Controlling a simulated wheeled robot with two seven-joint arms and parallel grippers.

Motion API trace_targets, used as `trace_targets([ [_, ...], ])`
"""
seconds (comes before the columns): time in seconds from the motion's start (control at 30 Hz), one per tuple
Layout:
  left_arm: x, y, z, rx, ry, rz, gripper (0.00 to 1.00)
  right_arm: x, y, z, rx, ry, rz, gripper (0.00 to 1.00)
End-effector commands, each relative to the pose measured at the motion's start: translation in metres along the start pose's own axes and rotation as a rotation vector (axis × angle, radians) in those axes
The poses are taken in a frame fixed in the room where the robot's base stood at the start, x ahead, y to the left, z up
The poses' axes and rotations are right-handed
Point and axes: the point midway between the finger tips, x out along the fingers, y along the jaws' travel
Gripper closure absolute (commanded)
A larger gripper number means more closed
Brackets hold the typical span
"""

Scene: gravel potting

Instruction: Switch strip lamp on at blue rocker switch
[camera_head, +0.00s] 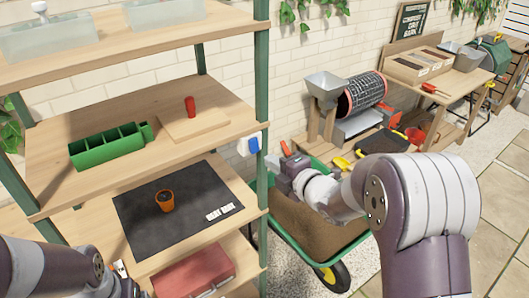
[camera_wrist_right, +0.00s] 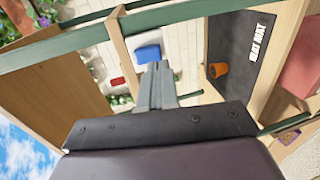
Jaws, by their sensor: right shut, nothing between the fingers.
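In the right wrist view the blue switch (camera_wrist_right: 148,53) shows just beyond the fingertips. My right gripper (camera_head: 284,152) is shut and empty, to the right of the switch in the head view. Its closed fingers (camera_wrist_right: 158,68) point toward the switch; a gap seems to remain, but I cannot tell how wide. I cannot make out the strip lamp.
The green shelf post (camera_head: 262,90) stands beside the switch. The shelves hold a green divided tray (camera_head: 108,147), a red cylinder (camera_head: 190,106) on a board, and an orange pot (camera_head: 165,201) on a dark mat (camera_head: 140,237). A green wheelbarrow (camera_head: 290,245) stands below my right arm.

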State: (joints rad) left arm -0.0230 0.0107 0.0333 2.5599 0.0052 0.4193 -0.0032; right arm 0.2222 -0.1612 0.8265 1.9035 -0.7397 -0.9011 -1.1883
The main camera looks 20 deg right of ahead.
Motion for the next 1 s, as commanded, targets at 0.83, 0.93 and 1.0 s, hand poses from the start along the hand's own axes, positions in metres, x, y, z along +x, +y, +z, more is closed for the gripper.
trace_targets([
  [0.83,-0.006,0.0,0.0,0.0,-0.001,0.0,0.1,0.054,-0.004,0.003,-0.001,-0.002,0.02,1.0],
  [0.93,-0.011,0.0,-0.001,0.0,0.0,0.0,0.1,0.052,0.001,0.003,-0.001,-0.002,0.018,1.0],
  [1.0,-0.011,0.0,-0.001,0.0,0.0,0.0,0.1,0.052,0.001,0.003,-0.001,-0.002,0.018,1.0],
])
